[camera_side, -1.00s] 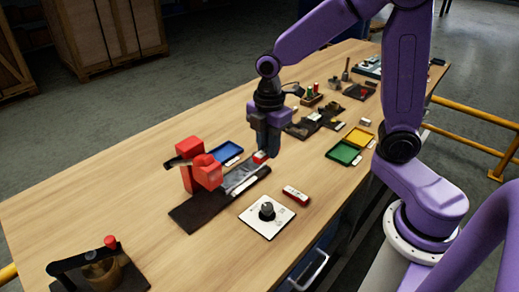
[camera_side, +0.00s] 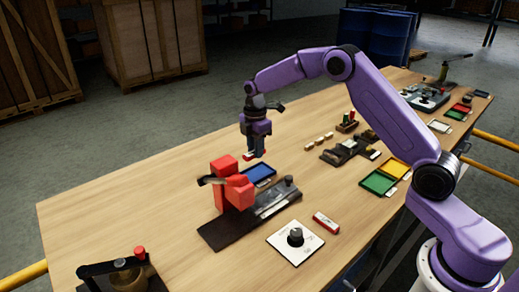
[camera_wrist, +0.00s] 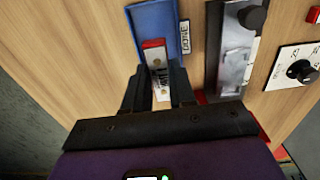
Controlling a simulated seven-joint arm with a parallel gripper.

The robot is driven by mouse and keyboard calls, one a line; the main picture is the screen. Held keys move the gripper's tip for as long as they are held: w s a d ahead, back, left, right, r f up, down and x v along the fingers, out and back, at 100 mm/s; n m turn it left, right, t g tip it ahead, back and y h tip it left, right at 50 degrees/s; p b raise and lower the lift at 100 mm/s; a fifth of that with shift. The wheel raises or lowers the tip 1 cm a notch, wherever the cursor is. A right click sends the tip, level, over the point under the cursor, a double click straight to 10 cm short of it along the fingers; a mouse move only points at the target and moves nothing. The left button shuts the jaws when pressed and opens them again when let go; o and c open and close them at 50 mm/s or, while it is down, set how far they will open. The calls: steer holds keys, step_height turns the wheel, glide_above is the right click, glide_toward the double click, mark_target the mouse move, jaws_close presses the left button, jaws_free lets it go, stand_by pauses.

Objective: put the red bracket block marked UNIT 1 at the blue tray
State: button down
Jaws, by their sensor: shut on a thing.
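The red bracket block (camera_side: 248,155) is between the fingers of my gripper (camera_side: 254,143), which is shut on it. In the wrist view the block (camera_wrist: 154,44) shows a red end and a pale, marked face between my fingertips (camera_wrist: 158,85); the marking is not fully readable. The blue tray (camera_side: 260,173) lies on the bench just below and in front of my gripper. In the wrist view the tray (camera_wrist: 141,18) lies behind the block, which overlaps it in the picture. The block is held above the bench. The tray's visible floor looks empty.
A red clamp fixture (camera_side: 236,191) on a dark base (camera_side: 222,232) stands beside the tray. A dial plate (camera_side: 281,240) and a red-and-white piece (camera_side: 326,222) lie in front. Green (camera_side: 378,183) and yellow (camera_side: 393,168) trays lie to the right.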

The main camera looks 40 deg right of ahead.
mark_target(256, 175)
steer(key=shift+w+d+f, duration=0.1)
steer(key=shift+w+d, duration=0.05)
steer(key=shift+w, duration=0.1)
steer(key=shift+f, duration=3.65)
steer(key=shift+f, duration=0.3)
steer(key=c, duration=0.8)
jaws_free()
steer(key=shift+c, duration=0.2)
steer(key=shift+r, duration=3.45)
